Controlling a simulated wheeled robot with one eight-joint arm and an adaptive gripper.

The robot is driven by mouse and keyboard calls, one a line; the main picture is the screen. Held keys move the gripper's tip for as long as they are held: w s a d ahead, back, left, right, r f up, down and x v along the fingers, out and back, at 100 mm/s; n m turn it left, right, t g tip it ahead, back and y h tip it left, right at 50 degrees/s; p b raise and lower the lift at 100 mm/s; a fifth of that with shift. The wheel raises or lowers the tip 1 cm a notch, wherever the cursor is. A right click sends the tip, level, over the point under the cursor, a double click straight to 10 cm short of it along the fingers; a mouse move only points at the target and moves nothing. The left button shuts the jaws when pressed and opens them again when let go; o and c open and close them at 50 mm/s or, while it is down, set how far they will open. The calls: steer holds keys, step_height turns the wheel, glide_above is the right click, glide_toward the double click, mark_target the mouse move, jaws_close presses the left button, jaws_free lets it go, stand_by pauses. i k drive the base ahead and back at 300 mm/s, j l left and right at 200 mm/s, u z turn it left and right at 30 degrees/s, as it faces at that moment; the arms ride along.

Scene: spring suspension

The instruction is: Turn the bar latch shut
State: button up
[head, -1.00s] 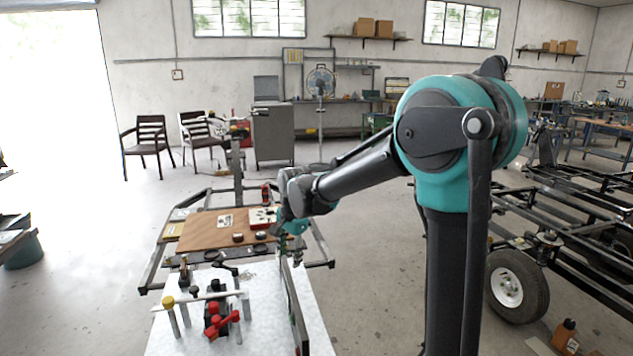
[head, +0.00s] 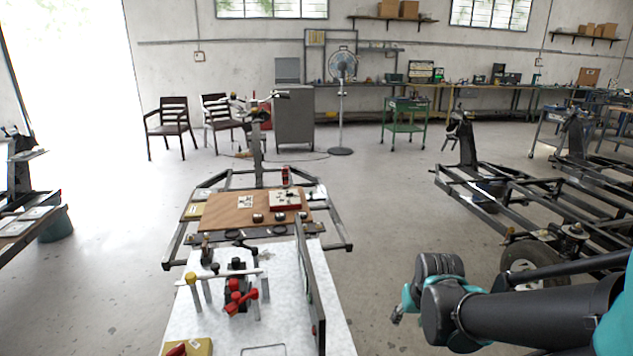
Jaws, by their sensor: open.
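A pale horizontal bar (head: 225,276) with a yellow knob (head: 190,278) at its left end lies across upright posts on the white tabletop (head: 290,320). It looks like the bar latch, but I cannot be sure. Red-handled levers (head: 240,296) and a dark block stand in front of and below it. A black handle (head: 238,247) shows just behind. My gripper (head: 397,308) is open and appears empty, out to the right of the table and well apart from the bar. Its fingers are small and partly hidden by the wrist.
A tall dark panel (head: 308,285) stands along the table's right side, between my gripper and the bar. A wooden board (head: 228,208) with a red-and-white box (head: 285,200) lies behind.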

mark_target(191, 278)
steer(key=l+u, duration=0.55)
steer(key=j+u, duration=0.15)
steer(key=u, duration=0.4)
steer(key=i+j+u, duration=0.15)
steer(key=j+u, duration=0.25)
steer(key=k+j+z, duration=0.35)
steer(key=k+j, duration=0.6)
steer(key=i+l, duration=0.1)
steer(key=i, duration=0.2)
steer(key=z, duration=0.05)
